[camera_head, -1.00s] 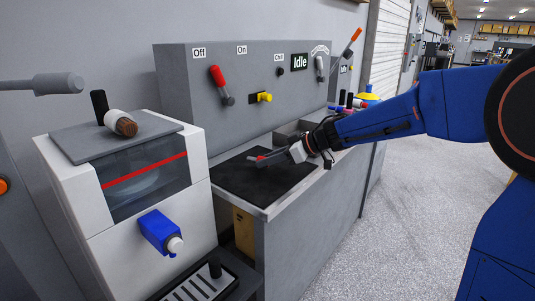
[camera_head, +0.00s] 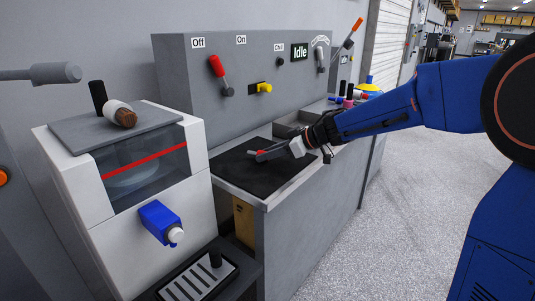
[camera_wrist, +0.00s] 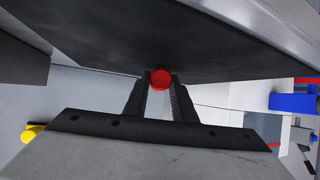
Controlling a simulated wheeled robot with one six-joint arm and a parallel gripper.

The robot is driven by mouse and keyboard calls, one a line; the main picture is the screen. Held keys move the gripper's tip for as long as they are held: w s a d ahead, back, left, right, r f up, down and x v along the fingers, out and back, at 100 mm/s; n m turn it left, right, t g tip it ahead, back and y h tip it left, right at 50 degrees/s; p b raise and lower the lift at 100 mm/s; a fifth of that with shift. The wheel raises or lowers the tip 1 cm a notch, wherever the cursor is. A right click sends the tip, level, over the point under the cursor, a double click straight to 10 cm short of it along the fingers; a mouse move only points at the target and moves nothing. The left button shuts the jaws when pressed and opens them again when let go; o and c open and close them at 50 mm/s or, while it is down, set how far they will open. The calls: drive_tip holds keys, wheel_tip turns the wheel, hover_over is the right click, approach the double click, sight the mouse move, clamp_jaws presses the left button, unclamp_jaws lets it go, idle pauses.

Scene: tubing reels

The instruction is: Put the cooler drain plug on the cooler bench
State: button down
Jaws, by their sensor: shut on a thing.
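A small red round plug (camera_wrist: 161,79) sits between my fingertips in the wrist view. I take it to be the cooler drain plug. My gripper (camera_head: 259,155) is shut on it and holds it over the black mat of the cooler bench (camera_head: 236,184). In the head view, the plug shows as a small red spot (camera_head: 260,152) at the fingertips. Whether it touches the mat I cannot tell. The dark mat (camera_wrist: 190,45) also fills the upper part of the wrist view, close to the plug.
A grey panel (camera_head: 275,65) with a red lever, yellow knob and "Idle" display stands behind the bench. A white machine (camera_head: 130,210) with a blue tap (camera_head: 158,221) stands at the left. A grey tray lies behind my gripper. The mat's front is clear.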

drive_tip(key=shift+f, duration=0.3)
drive_tip(key=c, duration=1.4)
unclamp_jaws()
drive_tip(key=shift+d, duration=0.1)
drive_tip(key=v, duration=1.7)
drive_tip(key=shift+s+d+r, duration=0.1)
